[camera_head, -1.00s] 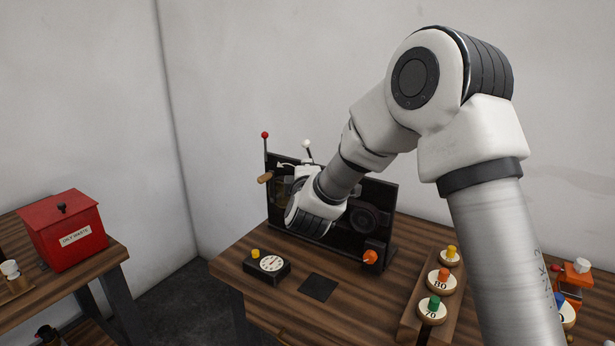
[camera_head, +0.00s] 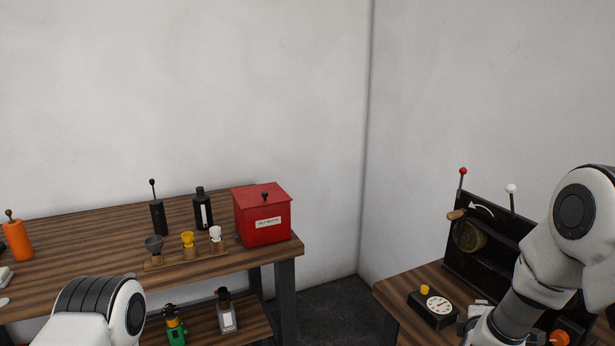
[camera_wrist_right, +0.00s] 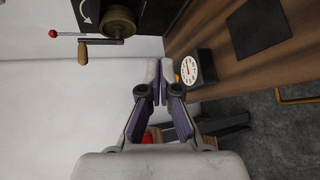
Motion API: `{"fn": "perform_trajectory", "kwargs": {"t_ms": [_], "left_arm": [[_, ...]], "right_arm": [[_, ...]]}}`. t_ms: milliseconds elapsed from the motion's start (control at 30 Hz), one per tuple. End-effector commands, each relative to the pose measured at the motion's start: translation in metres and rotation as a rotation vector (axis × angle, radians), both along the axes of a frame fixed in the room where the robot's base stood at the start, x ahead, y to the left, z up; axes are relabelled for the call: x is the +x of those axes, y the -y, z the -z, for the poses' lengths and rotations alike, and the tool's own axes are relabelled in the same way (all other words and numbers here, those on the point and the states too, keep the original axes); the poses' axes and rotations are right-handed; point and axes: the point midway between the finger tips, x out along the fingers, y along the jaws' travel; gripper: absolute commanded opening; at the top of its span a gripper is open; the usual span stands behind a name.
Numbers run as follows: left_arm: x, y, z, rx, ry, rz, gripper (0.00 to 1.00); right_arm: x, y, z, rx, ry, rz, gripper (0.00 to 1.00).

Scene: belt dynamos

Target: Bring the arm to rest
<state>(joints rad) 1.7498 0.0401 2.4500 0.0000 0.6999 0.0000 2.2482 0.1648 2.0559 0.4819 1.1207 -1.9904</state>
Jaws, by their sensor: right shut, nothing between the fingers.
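My right arm comes in from the right in the head view, in front of the dynamo panel (camera_head: 487,238). In the right wrist view my right gripper (camera_wrist_right: 159,78) is shut with nothing between its fingers. Its tips point toward the bench with the dial gauge box (camera_wrist_right: 195,67), which stands just to the right of them in that picture. In the head view the hand is only partly seen at the bottom edge, beside the gauge box (camera_head: 433,308). A rounded white part of my left arm shows at bottom left; the left gripper is out of view.
The panel carries a red-knobbed lever (camera_head: 462,182), a white-knobbed lever (camera_head: 511,200) and a wooden crank handle (camera_head: 456,215). The left bench (camera_head: 90,228) holds a red bin (camera_head: 262,214), dark bottles and a rack of small cups. A floor gap separates the benches.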

Motion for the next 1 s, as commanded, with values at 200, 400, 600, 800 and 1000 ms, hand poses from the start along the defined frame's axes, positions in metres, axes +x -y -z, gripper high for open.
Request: {"fn": "perform_trajectory", "kwargs": {"t_ms": [200, 400, 600, 800, 1000], "left_arm": [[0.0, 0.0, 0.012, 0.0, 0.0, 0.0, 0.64], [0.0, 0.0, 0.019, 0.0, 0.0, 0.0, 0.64], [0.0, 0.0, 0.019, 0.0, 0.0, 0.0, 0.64], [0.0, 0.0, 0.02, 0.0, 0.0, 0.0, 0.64], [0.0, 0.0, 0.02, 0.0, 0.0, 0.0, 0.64]], "right_arm": [[-0.098, -0.048, 0.174, 0.213, -0.319, -0.054, 0.0], [-0.239, -0.095, 0.279, 0.618, -0.575, 0.144, 0.0], [-0.354, -0.134, 0.292, 1.063, -0.646, 0.719, 0.0], [-0.37, -0.14, 0.29, 1.223, -0.515, 1.086, 0.0], [-0.369, -0.14, 0.29, 1.236, -0.493, 1.114, 0.0]]}}
